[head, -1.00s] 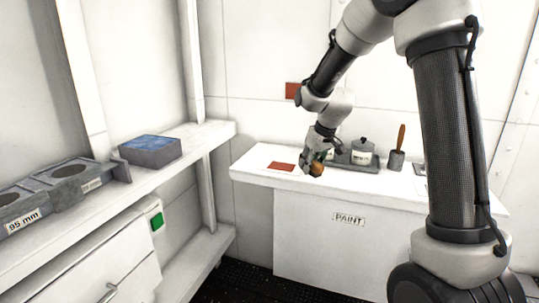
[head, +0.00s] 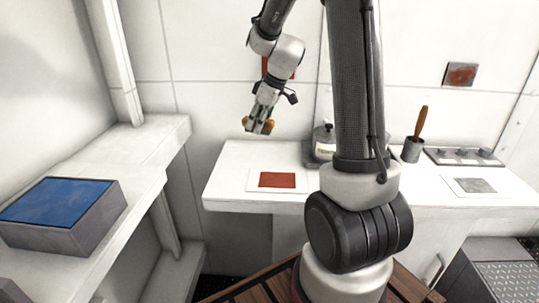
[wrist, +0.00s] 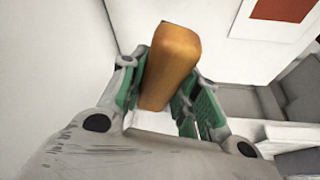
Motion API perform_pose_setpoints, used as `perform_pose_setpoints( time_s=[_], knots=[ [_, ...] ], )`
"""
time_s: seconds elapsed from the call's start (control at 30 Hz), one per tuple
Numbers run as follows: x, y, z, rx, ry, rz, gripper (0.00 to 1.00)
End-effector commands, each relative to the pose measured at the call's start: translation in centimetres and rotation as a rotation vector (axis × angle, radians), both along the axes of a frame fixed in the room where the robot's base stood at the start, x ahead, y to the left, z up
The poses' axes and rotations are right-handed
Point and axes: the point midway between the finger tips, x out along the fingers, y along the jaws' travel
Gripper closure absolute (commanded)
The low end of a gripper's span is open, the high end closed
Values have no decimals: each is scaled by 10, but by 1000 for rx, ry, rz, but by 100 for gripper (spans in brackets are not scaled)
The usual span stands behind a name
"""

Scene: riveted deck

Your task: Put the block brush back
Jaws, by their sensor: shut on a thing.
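My gripper (head: 259,121) is shut on the block brush (head: 268,127), a rounded orange-brown wooden block, and holds it in the air above the back left of the white bench (head: 228,180). The wrist view shows the brush (wrist: 170,62) between the green finger pads, its end sticking out past them. Its bristles cannot be made out. A white card with a red painted patch (head: 277,180) lies on the bench below and to the right of the brush. The card's red patch also shows at the upper right of the wrist view (wrist: 283,8).
A grey box with a blue top (head: 60,210) stands on the left shelf (head: 120,160). On the bench are a lidded pot (head: 323,140), partly behind my arm, a cup with an orange-handled tool (head: 415,145), a knobbed panel (head: 465,156) and a grey-patched card (head: 475,186).

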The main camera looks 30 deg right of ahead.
Motion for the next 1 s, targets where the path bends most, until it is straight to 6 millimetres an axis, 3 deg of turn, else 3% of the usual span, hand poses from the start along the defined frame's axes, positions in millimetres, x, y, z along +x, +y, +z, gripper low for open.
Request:
perform_pose_setpoints(
  time_s=[0.1,0.27,0.5,0.9,1.0],
  knots=[
    [-25,-22,11,0,-3,144,94],
    [-43,-33,14,0,1,272,94],
    [-46,-33,-30,0,3,293,94],
    [-45,-33,-76,-1,2,291,94],
    [-45,-33,-80,-4,-1,292,94]
  ],
)
